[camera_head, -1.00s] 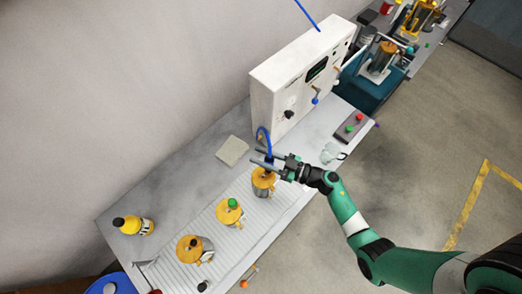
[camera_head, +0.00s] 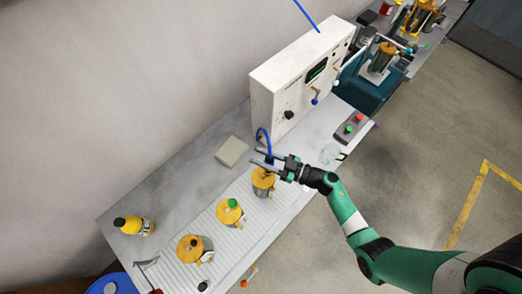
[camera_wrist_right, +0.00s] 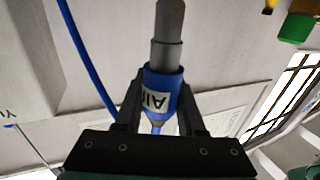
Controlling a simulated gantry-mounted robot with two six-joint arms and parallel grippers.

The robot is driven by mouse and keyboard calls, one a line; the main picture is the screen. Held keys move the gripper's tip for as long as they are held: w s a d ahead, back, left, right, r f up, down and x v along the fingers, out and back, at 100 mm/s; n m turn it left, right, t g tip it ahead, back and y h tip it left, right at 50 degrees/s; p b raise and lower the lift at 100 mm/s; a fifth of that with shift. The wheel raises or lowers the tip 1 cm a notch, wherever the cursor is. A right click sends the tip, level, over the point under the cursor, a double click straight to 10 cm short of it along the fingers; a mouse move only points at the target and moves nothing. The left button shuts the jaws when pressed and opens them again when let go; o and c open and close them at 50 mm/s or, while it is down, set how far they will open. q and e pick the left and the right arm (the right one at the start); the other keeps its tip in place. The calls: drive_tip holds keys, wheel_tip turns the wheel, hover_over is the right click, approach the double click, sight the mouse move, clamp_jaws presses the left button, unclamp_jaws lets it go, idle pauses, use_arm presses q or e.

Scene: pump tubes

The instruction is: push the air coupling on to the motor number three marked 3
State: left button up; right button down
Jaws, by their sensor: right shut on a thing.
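My right gripper (camera_head: 260,157) is shut on the air coupling, over the motor nearest the control box. In the right wrist view the air coupling (camera_wrist_right: 160,92) is a blue sleeve with a white "AIR" label, held between both fingers of the gripper (camera_wrist_right: 158,100). Grey stepped cylinders (camera_wrist_right: 168,30) extend from its far end. Three motors with orange tops stand in a row: the nearest to the box (camera_head: 263,182), a middle one with a green cap (camera_head: 229,212) and a front-left one (camera_head: 194,250). No number is legible. Whether the coupling touches the motor cannot be told. My left gripper is not in view.
A white control box (camera_head: 300,78) stands behind, with a blue hose (camera_head: 263,133) arching to the coupling. A grey block (camera_head: 232,151), a yellow bottle (camera_head: 136,226) and a button box (camera_head: 350,127) are on the bench. The ribbed mat (camera_head: 210,228) has bare room between motors.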

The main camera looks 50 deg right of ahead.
drive_tip(key=shift+p, duration=0.3)
drive_tip(key=shift+f+b, duration=1.3)
drive_tip(key=shift+f, duration=0.5)
drive_tip(key=shift+c, duration=2.2)
unclamp_jaws()
